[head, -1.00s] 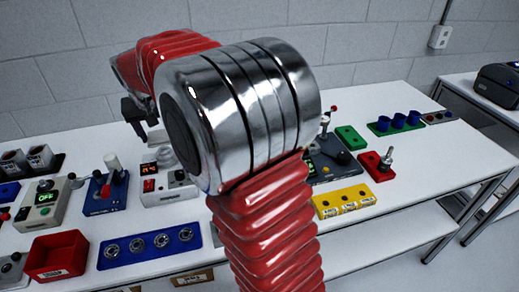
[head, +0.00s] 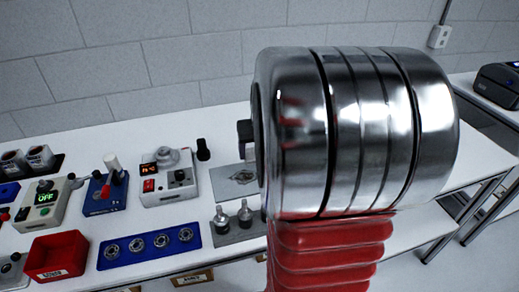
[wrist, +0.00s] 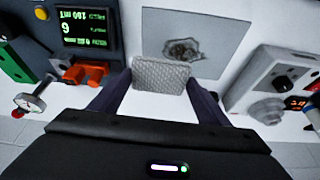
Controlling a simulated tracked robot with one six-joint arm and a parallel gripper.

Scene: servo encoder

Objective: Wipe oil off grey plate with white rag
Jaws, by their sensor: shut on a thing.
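The grey plate (head: 222,181) lies flat on the white table in the head view, left of my arm, which hides its right part. It also shows at the top of the wrist view (wrist: 155,25). A dark, uneven oil patch (wrist: 184,50) is on it; it also shows in the head view (head: 243,177). My gripper (wrist: 160,82) is shut on the white rag (wrist: 161,75), a pale textured pad between the fingertips. In the wrist view the rag appears just short of the oil patch; whether it touches the plate I cannot tell. My arm mostly hides the gripper in the head view.
A grey box with a red display (wrist: 278,88) stands right of the plate in the wrist view. A dark unit with a green display (wrist: 84,28) and orange parts (wrist: 84,74) stand left. In the head view, a blue tray (head: 150,247) and a red bin (head: 56,257) sit in front.

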